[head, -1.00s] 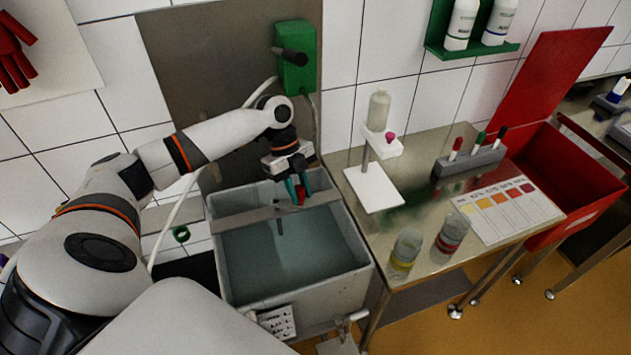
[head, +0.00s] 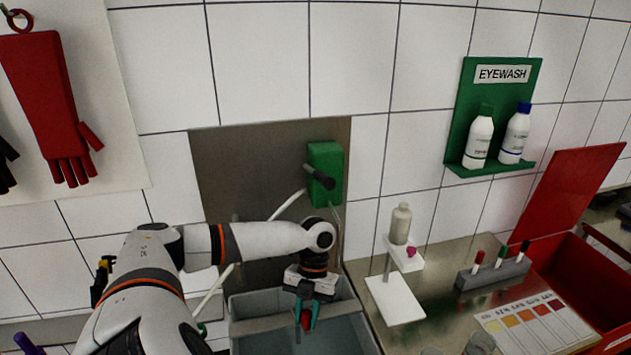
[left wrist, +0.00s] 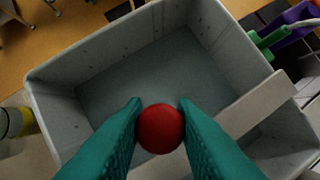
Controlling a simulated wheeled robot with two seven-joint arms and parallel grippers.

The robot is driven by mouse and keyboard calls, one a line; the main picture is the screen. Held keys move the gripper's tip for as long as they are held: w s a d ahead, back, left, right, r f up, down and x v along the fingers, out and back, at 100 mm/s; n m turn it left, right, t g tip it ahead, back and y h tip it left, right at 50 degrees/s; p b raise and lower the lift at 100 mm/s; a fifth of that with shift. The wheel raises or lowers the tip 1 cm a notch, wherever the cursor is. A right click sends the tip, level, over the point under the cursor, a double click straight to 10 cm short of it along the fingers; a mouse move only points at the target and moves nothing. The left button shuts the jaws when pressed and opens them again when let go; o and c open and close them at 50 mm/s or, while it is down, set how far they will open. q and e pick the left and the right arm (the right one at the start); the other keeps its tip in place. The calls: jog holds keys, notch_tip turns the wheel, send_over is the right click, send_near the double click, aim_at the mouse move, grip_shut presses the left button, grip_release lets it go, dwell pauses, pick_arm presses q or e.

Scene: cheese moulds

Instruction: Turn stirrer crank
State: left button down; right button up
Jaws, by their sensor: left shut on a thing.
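The stirrer crank's red knob (left wrist: 161,128) sits between the teal fingertips in the left wrist view, and the red part (head: 305,320) shows between the fingers in the head view. My left gripper (head: 306,318) is shut on it above the grey tank (head: 258,304). A grey bar (left wrist: 250,105) crosses the tank in the left wrist view. The rest of the crank is hidden by the fingers and knob. My right gripper is not in view.
A steel table (head: 440,290) right of the tank holds a white stand (head: 396,298), a tube rack (head: 493,274) and a colour chart (head: 540,322). A green box (head: 326,160) with a black handle is on the wall behind. A red bin (head: 600,290) stands at right.

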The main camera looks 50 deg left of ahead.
pick_arm(q)
jog(key=shift+s+a+r+m+y, duration=0.15)
jog(key=shift+s+m+y, duration=0.3)
jog(key=shift+m, duration=0.55)
jog(key=c, duration=1.2)
grip_release()
jog(key=shift+s, duration=0.1)
jog(key=shift+o, duration=0.2)
